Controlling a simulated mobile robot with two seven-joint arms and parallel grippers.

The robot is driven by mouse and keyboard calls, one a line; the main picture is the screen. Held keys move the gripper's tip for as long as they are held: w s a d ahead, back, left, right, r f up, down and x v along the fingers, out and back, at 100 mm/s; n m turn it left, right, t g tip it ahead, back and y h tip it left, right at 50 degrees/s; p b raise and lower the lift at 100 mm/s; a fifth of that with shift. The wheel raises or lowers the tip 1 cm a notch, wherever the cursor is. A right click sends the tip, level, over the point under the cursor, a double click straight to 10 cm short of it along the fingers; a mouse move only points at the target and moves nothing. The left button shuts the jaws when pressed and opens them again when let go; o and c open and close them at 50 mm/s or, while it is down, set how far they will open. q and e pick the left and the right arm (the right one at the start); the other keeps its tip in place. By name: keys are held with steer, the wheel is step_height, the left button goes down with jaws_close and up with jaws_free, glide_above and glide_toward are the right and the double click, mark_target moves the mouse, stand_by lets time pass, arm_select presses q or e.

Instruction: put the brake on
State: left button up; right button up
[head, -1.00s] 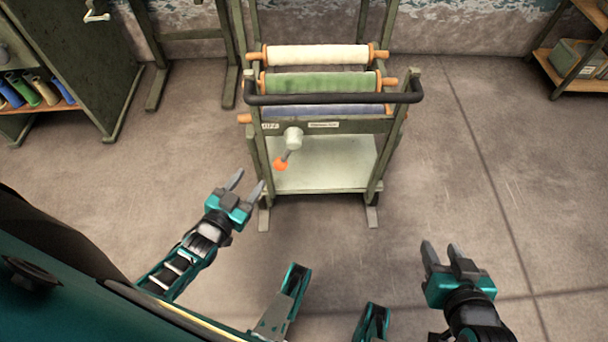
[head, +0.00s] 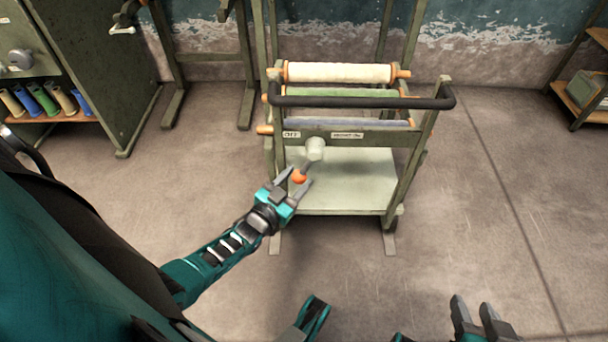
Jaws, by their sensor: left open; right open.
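The brake lever on the cart's front has a pale round hub (head: 315,149) and an orange knob (head: 299,176) at its lower-left end. The lever slants down to the left. A small label (head: 291,134) sits to the left of the hub and another label (head: 347,135) to its right. My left gripper (head: 296,179) is open, with its fingers on either side of the orange knob in this view. I cannot tell whether they touch it. My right gripper (head: 474,308) is open and empty over the floor at the lower right, away from the cart.
The green cart (head: 345,208) carries several rolls, with a white roll (head: 339,73) on top and a black handle bar (head: 360,102) across its front. A cabinet (head: 95,80) with coloured rolls stands at left. A shelf (head: 577,106) stands at right. Floor right of the cart is clear.

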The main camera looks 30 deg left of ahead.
mark_target(304, 172)
arm_select(q)
steer(key=shift+w+d+b, duration=0.1)
steer(key=shift+w+b, duration=0.35)
steer(key=shift+w, duration=1.45)
steer(key=shift+c, duration=0.5)
jaws_close()
